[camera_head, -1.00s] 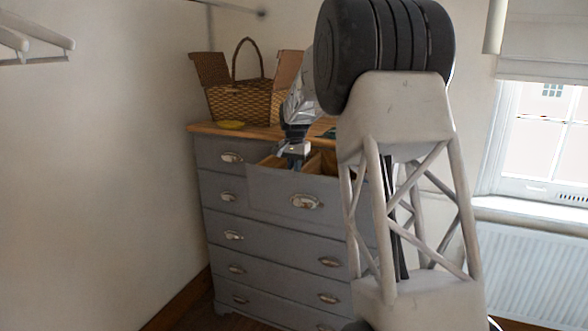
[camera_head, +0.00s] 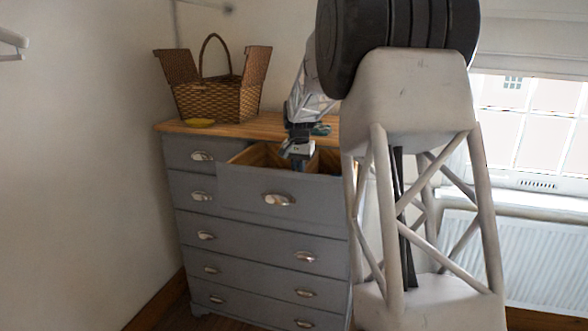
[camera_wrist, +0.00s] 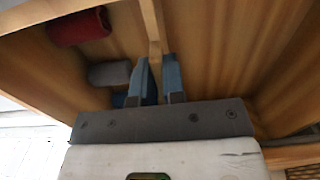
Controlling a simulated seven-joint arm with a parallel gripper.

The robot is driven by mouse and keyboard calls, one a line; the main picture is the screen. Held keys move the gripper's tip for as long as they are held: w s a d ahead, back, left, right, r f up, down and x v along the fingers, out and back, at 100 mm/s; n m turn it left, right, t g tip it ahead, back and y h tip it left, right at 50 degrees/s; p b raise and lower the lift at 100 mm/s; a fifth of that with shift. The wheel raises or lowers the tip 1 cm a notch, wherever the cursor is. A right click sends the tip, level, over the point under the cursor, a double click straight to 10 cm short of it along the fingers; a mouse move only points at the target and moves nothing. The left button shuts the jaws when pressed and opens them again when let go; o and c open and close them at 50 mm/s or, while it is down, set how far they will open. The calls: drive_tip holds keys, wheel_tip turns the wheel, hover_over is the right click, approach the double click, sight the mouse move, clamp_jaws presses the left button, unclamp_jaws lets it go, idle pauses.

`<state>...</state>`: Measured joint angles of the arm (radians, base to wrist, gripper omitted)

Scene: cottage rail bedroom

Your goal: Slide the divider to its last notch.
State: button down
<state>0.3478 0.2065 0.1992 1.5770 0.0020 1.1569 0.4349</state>
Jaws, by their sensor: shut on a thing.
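The divider (camera_wrist: 153,28) is a thin upright wooden board inside the open top drawer (camera_head: 235,188) of a grey dresser. My gripper (camera_wrist: 160,62) has blue fingers, one on each side of the divider's near end, and is shut on it. In the head view my gripper (camera_head: 299,162) reaches down into the drawer, right of the handle; the divider is mostly hidden there by the gripper and the drawer front. The notches cannot be made out.
A red roll (camera_wrist: 80,26) and a grey roll (camera_wrist: 110,73) lie left of the divider in the wrist view; the right side looks bare. A wicker basket (camera_head: 215,102) and a yellow item (camera_head: 200,122) stand on the dresser top (camera_head: 240,129).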

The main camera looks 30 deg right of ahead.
drive_tip(key=shift+s+d, duration=0.15)
drive_tip(key=shift+d, duration=0.1)
drive_tip(key=c, duration=1.2)
unclamp_jaws()
drive_tip(key=shift+r, duration=0.15)
drive_tip(key=shift+r, duration=3.75)
drive_tip(key=shift+a, duration=0.1)
